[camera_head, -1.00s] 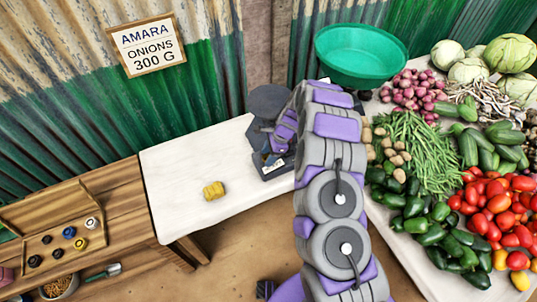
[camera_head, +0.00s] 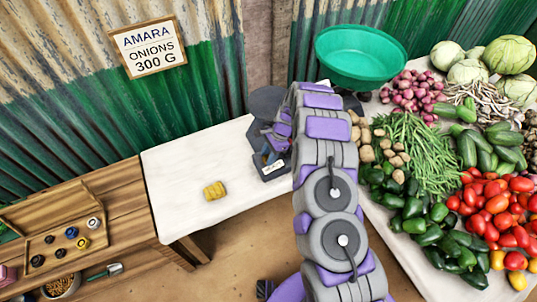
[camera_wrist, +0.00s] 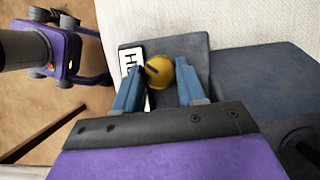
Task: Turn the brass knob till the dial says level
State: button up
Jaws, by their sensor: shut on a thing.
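The balance (camera_head: 268,103) is a dark grey device on the white-topped table, partly behind my arm in the head view. Its grey base also shows in the wrist view (camera_wrist: 193,50). The round brass knob (camera_wrist: 160,71) sits on that base, with a dark bar across it pointing up-left. My gripper (camera_wrist: 159,75) has its two blue fingers on either side of the knob, shut on it. A white plate with black letters (camera_wrist: 131,57) lies left of the knob, partly covered by a finger. I cannot read a dial. My arm hides the knob in the head view.
A yellow block (camera_head: 214,190) lies on the white table (camera_head: 180,170). A sign reading "AMARA ONIONS 300 G" (camera_head: 148,47) hangs on the corrugated wall. A green basin (camera_head: 361,58) and heaped vegetables fill the right side. A wooden bench (camera_head: 115,220) stands left.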

jog(key=shift+w, duration=0.1)
jog(key=o, duration=1.1)
jog(key=shift+c, duration=0.2)
jog(key=shift+s+m+t+y+b, duration=0.25)
jog(key=shift+m+b, duration=0.2)
jog(key=shift+m, duration=0.45)
jog(key=shift+w+m+t, duration=0.1)
jog(key=shift+m+t, duration=0.15)
jog(key=shift+m, duration=0.25)
jog(key=p+v, duration=0.3)
jog(key=v, duration=1.5)
jog(key=s+r+n, duration=0.5)
jog(key=s+r, duration=0.5)
jog(key=r, duration=0.1)
jog(key=shift+s+a+r, duration=0.35)
jog(key=shift+a, duration=0.15)
